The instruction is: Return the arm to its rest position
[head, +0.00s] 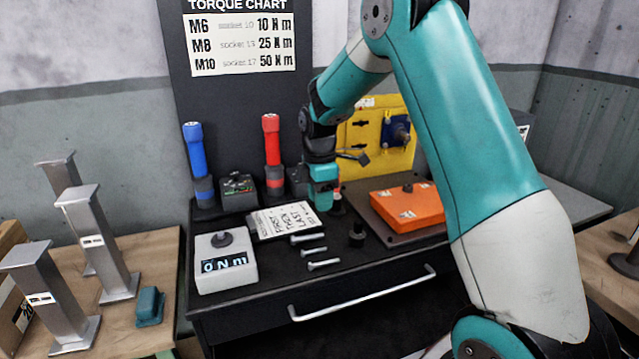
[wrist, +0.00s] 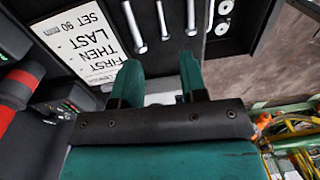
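My teal arm reaches over the black workbench (head: 240,312) from the right in the head view. My gripper (head: 322,203) points down above the bench, just right of the white card reading "FIRST THEN LAST" (head: 283,221). In the wrist view my gripper (wrist: 160,68) has its two teal fingers apart, with nothing held between their tips. The card (wrist: 85,42) lies to the left of the fingers there, and bolts (wrist: 163,18) lie beyond the tips.
A torque tester reading 0 N m (head: 226,264) stands front left. A blue wrench (head: 196,160) and a red wrench (head: 272,155) stand upright behind. An orange block (head: 408,209) and yellow panel (head: 372,138) are at right. Metal posts (head: 98,245) stand left.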

